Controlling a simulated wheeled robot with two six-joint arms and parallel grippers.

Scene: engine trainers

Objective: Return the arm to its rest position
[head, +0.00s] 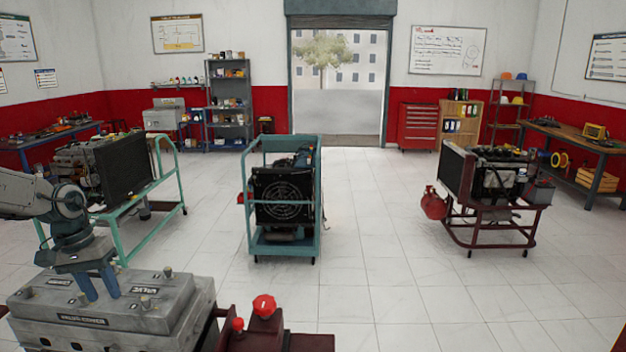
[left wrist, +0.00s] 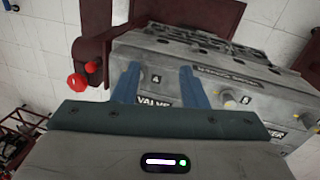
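My left arm comes in from the left in the head view. My left gripper (head: 102,297) points down over the grey valve cover (head: 125,312) of the nearest engine trainer. Its two blue fingers stand apart with nothing held between them. Whether the fingertips touch the cover cannot be told. My right gripper is in neither view.
Red knobs (head: 264,306) sit on the dark red frame (head: 300,342) right of the cover. A green-framed trainer (head: 165,222) stands behind the arm. A teal trainer (head: 284,253) and a dark red trainer (head: 490,235) stand farther off. The floor (head: 390,290) between is clear.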

